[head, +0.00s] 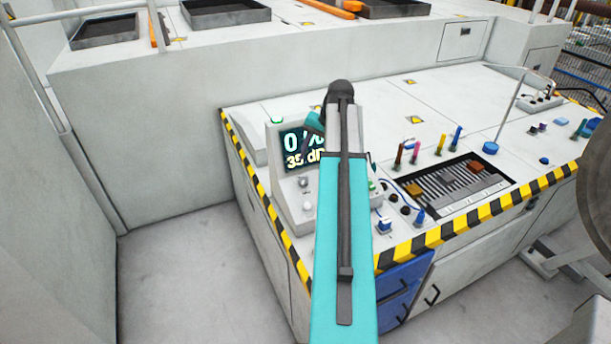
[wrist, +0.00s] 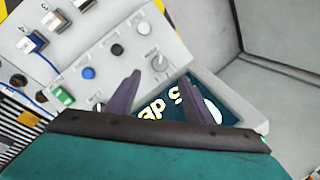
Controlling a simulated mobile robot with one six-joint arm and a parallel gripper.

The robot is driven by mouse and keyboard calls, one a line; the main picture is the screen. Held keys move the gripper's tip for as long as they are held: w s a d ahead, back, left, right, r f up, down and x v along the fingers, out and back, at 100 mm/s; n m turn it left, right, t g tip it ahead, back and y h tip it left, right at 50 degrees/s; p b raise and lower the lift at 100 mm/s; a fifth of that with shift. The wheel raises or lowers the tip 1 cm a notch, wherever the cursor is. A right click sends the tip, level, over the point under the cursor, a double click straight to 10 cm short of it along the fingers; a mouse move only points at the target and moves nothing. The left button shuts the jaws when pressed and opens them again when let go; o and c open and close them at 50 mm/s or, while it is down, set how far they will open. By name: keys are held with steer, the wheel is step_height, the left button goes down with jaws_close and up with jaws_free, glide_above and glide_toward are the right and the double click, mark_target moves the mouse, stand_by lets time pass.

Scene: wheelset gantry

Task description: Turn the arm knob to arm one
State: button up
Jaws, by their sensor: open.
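A light grey instrument box (head: 279,188) with a lit screen (head: 300,147) stands on the console's near left corner. Its sloped face carries a grey knob (head: 303,182) and another small control (head: 307,206). In the wrist view the panel (wrist: 116,72) shows a pale grey knob (wrist: 144,52), a dark knob (wrist: 116,49) and a blue button (wrist: 88,73). No labels are readable, so I cannot tell which is the arm knob. My gripper (wrist: 160,79) is open and empty, with its fingers over the screen's panel edge. In the head view my arm hides the fingers and part of the box.
The console top (head: 470,95) has a black-and-yellow striped edge (head: 440,232). Several coloured upright handles (head: 441,145) and a slotted slider panel (head: 456,184) stand right of the box. Blue-tipped connectors (wrist: 33,43) lie beside it. Open floor (head: 180,265) is at left.

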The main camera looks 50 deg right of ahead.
mark_target(304, 179)
steer(key=shift+p+x, duration=1.3)
steer(key=shift+x, duration=3.4)
steer(key=shift+a, duration=0.1)
steer(key=c, duration=1)
steer(key=shift+c, duration=0.2)
steer(key=shift+w+n+b, duration=0.15)
steer(key=shift+n+b, duration=0.15)
steer(key=shift+n, duration=0.2)
steer(key=n+g+b, duration=0.1)
steer(key=n, duration=0.2)
steer(key=shift+w+a+h+b, duration=0.1)
steer(key=shift+h+b, duration=0.2)
steer(key=shift+h, duration=0.1)
steer(key=shift+a+r+n+g+h+b, duration=0.1)
steer(key=shift+n+g+h+b, duration=0.2)
steer(key=shift+n, duration=0.8)
steer(key=shift+n+g+h+b, duration=0.1)
steer(key=shift+n+h+b, duration=0.3)
steer(key=shift+n, duration=0.7)
